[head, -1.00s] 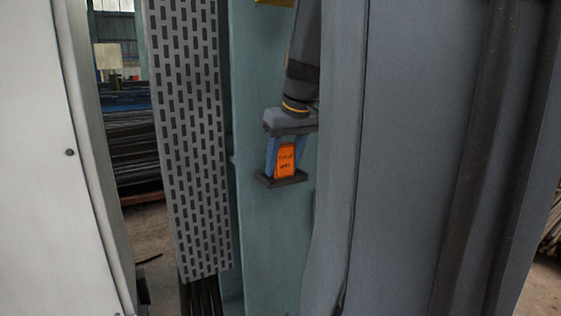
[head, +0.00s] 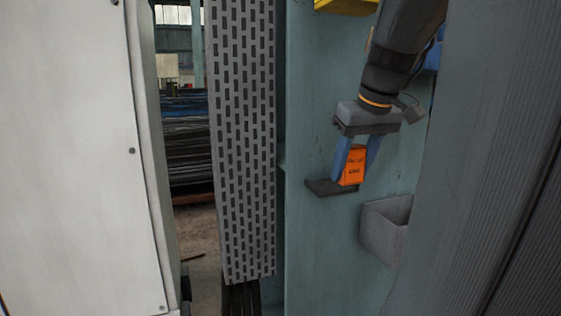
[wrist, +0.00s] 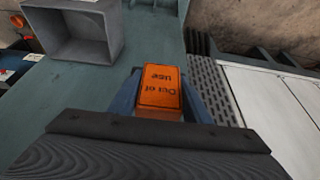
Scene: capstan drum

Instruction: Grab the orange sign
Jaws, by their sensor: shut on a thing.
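The orange sign (head: 353,166) is a small block with dark lettering. It is between the two blue fingers of my gripper (head: 354,172), which is shut on it. In the head view the sign is upright, just above or at the dark ledge (head: 325,188) on the teal panel; I cannot tell whether it still touches the ledge. In the wrist view the sign (wrist: 160,88) sits between the fingers with its lettering upside down.
A grey open bin (head: 384,228) is fixed to the teal panel, right of and below the ledge. A perforated grey strip (head: 240,140) hangs to the left. A white panel (head: 70,160) fills the far left, and a dark grey surface (head: 490,180) the right.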

